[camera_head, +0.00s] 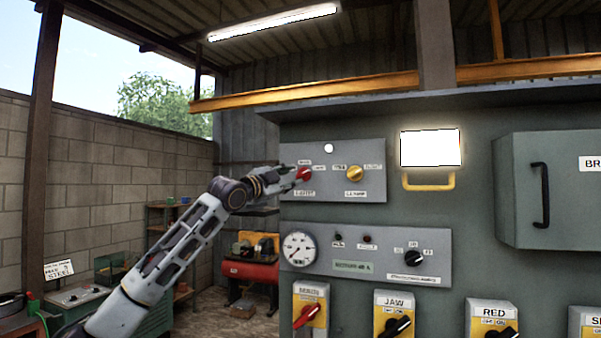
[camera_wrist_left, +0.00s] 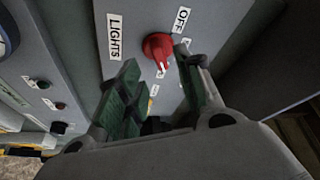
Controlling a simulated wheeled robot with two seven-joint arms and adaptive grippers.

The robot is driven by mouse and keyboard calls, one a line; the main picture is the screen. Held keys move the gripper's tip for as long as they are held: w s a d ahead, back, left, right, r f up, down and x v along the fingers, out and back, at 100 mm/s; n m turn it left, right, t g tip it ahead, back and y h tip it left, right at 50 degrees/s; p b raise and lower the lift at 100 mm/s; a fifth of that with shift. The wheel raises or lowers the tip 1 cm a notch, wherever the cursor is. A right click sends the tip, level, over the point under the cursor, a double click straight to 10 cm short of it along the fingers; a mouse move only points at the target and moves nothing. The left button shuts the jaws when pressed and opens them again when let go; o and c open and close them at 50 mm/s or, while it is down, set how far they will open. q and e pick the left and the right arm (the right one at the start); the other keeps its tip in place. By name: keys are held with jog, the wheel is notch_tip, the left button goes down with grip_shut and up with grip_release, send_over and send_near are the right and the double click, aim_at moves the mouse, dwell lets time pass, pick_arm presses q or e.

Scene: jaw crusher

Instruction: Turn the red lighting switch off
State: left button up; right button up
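The red lighting switch (camera_head: 304,173) is a round red knob on the upper grey panel (camera_head: 325,191). In the left wrist view the red knob (camera_wrist_left: 158,47) sits between a "LIGHTS" label and an "OFF" label, with a white mark on its lower part. My left gripper (camera_head: 287,175) is at the panel's left end, close to the knob. In the left wrist view its two green-padded fingers (camera_wrist_left: 160,85) are spread apart, with the knob just beyond the gap between their tips. Contact with the knob cannot be told. My right gripper is not in view.
A yellow knob (camera_head: 355,174) is right of the red one on the same panel. A lower panel (camera_head: 430,270) has a gauge (camera_head: 298,249) and small knobs. A ceiling lamp (camera_head: 275,21) and a panel light (camera_head: 430,147) are lit. A grey cabinet (camera_head: 560,230) stands out at right.

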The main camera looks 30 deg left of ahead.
aim_at(301, 174)
pick_arm(q)
jog(key=p+x, duration=0.1)
jog(key=x, duration=0.2)
jog(key=shift+w+r, duration=0.2)
jog(key=shift+w, duration=0.15)
jog(key=shift+p+x, duration=0.6)
jog(key=shift+x, duration=0.55)
jog(key=shift+f, duration=0.1)
grip_shut()
